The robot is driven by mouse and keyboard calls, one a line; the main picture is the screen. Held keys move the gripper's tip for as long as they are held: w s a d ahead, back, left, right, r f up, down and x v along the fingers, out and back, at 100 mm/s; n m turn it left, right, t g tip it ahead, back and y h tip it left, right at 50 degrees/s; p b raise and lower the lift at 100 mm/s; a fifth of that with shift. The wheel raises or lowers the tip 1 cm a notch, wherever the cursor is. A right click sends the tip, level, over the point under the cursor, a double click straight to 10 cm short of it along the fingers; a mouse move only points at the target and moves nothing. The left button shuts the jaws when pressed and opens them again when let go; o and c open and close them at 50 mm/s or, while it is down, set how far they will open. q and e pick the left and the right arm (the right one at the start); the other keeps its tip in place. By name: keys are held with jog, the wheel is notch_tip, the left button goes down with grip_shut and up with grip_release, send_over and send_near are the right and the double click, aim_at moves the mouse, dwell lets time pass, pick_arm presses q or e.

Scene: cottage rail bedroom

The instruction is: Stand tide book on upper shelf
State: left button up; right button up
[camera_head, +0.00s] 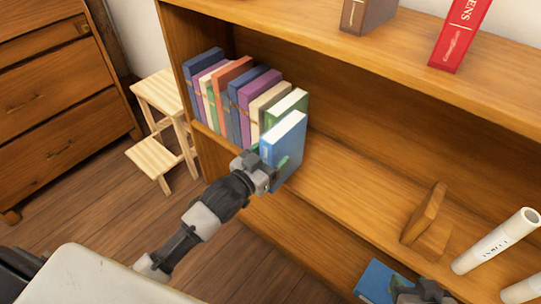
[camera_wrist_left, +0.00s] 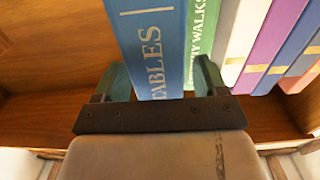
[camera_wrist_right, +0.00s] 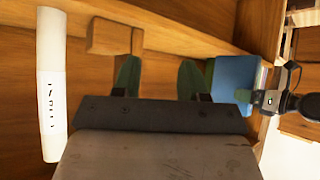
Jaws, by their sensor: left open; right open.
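The blue tide book (camera_head: 283,150) stands upright at the right end of a book row on the middle shelf, its front edge jutting out past the others. Its spine (camera_wrist_left: 155,50) reads "TABLES" in the left wrist view. My left gripper (camera_head: 272,166) is open at its spine, with one finger on each side; I cannot tell whether they touch it. My right gripper (camera_head: 422,292) is open and empty, low at the right; its fingers also show in the right wrist view (camera_wrist_right: 157,80). The upper shelf (camera_head: 300,22) runs above the row.
A brown book (camera_head: 366,14) and a red book (camera_head: 460,35) stand on the upper shelf with a gap between them. A wooden bookend (camera_head: 427,222) and white rolls (camera_head: 495,242) are at the right. A blue object (camera_head: 380,280) lies near my right gripper. A step stool (camera_head: 160,120) stands left.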

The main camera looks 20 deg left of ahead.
pick_arm(q)
jog(key=shift+s+a+f, duration=0.1)
jog(key=shift+s+f, duration=0.05)
jog(key=shift+s, duration=0.1)
jog(key=p+v, duration=0.5)
jog(key=v, duration=1.2)
jog(key=shift+s, duration=0.15)
pick_arm(e)
jog(key=s+d+f+g+h, duration=0.1)
jog(key=s+d+f+g, duration=0.1)
jog(key=s+g, duration=0.4)
jog(key=shift+s+d+f+h, duration=0.3)
jog(key=shift+s+f, duration=0.3)
jog(key=shift+f, duration=0.2)
